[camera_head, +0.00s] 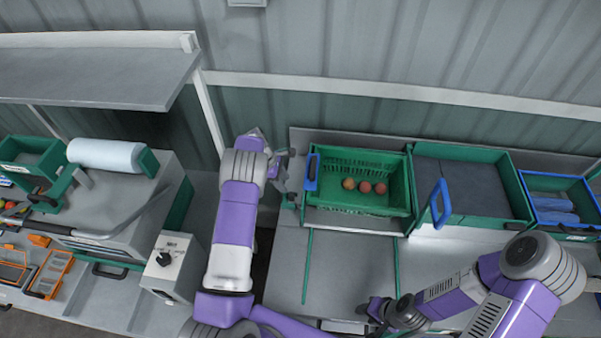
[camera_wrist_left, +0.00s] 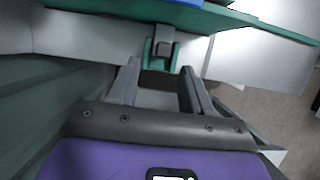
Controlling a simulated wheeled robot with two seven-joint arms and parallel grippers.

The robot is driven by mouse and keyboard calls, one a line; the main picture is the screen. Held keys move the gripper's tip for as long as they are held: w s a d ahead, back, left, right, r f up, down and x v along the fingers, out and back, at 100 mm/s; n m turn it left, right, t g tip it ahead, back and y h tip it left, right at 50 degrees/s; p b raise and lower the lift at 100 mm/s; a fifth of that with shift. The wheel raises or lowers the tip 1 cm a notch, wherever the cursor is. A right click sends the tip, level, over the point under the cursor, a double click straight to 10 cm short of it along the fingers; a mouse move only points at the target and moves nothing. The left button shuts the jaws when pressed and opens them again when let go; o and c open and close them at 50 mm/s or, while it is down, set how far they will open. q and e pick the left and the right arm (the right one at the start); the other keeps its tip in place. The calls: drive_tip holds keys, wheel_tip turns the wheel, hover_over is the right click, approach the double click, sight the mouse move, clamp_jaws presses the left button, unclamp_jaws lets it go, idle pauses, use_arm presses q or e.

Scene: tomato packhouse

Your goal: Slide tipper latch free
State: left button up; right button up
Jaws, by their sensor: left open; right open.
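The tipper holds a green crate (camera_head: 339,205) with a few red tomatoes (camera_head: 365,186) in it. In the left wrist view a small grey block (camera_wrist_left: 165,43), which looks like the latch, sits in a green bracket (camera_wrist_left: 149,52) under a green edge. My left gripper (camera_head: 288,178) is at the left end of the tipper. In the left wrist view its fingers (camera_wrist_left: 160,72) are apart and empty, with the block just beyond and between their tips. I see no contact. My right gripper (camera_head: 372,311) is open low over the grey table, away from the tipper.
A blue handle (camera_head: 312,170) stands at the crate's left side, close to my left gripper. Another blue handle (camera_head: 440,203) is by the grey-floored green bin (camera_head: 515,190). A control box (camera_head: 170,265) stands left of my left arm. A grey wall is behind.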

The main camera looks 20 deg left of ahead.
sight(291, 194)
drive_tip(key=shift+w, duration=0.2)
drive_tip(key=shift+s+f+b, duration=0.1)
drive_tip(key=shift+s+b, duration=0.2)
drive_tip(key=shift+s, duration=0.05)
use_arm(q)
drive_tip(key=f, duration=0.1)
drive_tip(key=d+f, duration=0.1)
drive_tip(key=s+f+b, duration=0.1)
drive_tip(key=shift+d, duration=0.25)
drive_tip(key=x, duration=0.1)
drive_tip(key=b+x, duration=0.1)
drive_tip(key=x, duration=0.1)
drive_tip(key=shift+w+f, duration=0.1)
drive_tip(key=shift+w, duration=0.25)
use_arm(e)
wheel_tip(291, 194, down, 2)
drive_tip(key=shift+s+f, duration=0.1)
drive_tip(key=shift+s, duration=0.05)
use_arm(q)
drive_tip(key=shift+s+d+f, duration=0.1)
use_arm(e)
drive_tip(key=shift+s, duration=0.15)
use_arm(q)
drive_tip(key=shift+c, duration=0.8)
clamp_jaws()
